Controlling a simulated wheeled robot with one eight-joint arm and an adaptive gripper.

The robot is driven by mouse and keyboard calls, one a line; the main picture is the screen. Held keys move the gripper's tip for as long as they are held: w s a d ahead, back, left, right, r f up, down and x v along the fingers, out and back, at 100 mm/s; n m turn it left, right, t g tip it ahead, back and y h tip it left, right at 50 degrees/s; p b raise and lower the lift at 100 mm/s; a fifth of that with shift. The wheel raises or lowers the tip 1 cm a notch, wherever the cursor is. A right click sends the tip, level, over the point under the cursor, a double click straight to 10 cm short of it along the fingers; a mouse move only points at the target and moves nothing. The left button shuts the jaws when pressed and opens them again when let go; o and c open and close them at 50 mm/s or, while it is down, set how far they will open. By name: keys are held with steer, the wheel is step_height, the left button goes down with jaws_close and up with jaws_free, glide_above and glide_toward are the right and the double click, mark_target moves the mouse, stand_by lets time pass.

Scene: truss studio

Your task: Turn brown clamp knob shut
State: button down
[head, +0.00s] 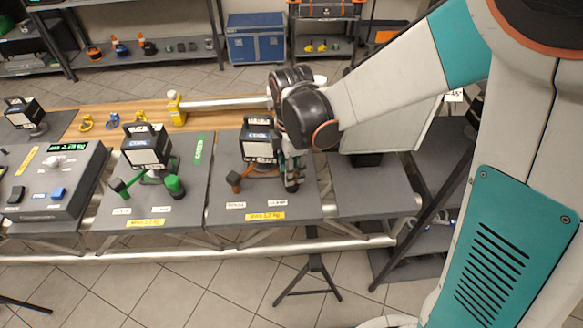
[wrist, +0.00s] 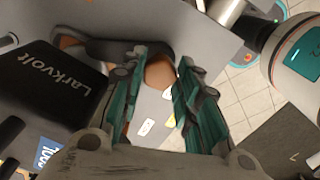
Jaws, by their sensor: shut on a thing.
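The brown clamp (head: 236,179) is on the grey board at the middle of the bench, by the foot of a boxy black lamp. In the wrist view its brown knob (wrist: 160,72) shows between the two teal-padded fingers of my gripper (wrist: 163,88). My gripper is shut on the knob from above. In the head view my gripper (head: 291,178) points down at the right side of the clamp and hides the knob there. How far the knob is turned cannot be told.
The black lamp (head: 258,142) stands close to the left of my gripper and its dark housing (wrist: 52,83) fills the left of the wrist view. A green clamp (head: 150,177) with its own lamp is on the board to the left. A metal tube (head: 225,103) lies behind.

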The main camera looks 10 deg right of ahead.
steer(key=c, duration=1.2)
jaws_free()
